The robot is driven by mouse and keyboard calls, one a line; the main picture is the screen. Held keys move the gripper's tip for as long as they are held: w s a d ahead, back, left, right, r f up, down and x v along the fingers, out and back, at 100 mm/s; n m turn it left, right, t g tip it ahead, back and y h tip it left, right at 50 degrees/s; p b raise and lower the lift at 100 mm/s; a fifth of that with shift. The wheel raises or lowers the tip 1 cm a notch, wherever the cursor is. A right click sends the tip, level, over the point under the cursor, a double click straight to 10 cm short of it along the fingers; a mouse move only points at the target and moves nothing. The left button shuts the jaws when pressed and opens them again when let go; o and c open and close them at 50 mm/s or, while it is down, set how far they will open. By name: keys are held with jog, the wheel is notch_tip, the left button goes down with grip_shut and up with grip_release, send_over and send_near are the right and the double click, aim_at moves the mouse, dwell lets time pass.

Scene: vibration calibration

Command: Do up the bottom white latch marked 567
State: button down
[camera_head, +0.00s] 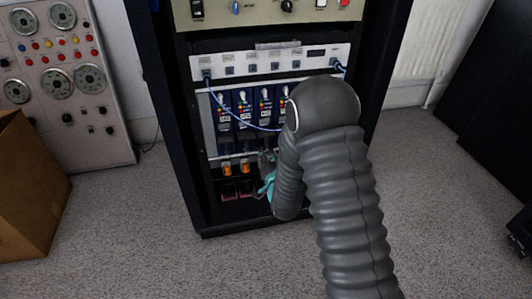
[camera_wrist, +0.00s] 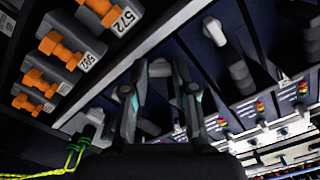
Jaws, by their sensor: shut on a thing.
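A white latch handle (camera_wrist: 214,31) stands on the module beside the fingers in the wrist view. I cannot read 567 anywhere. In the head view my gripper (camera_head: 267,179) shows as teal and grey parts, largely covered by my arm.
Orange latches (camera_wrist: 64,49), one marked 572, sit in a row beside the gripper; they also show in the head view (camera_head: 227,169). A blue cable (camera_head: 232,120) loops across the modules. A yellow-green cable (camera_wrist: 75,155) is near the gripper. A cardboard box (camera_head: 30,190) stands left.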

jog(key=c, duration=0.9)
grip_release()
jog(key=v, duration=1.2)
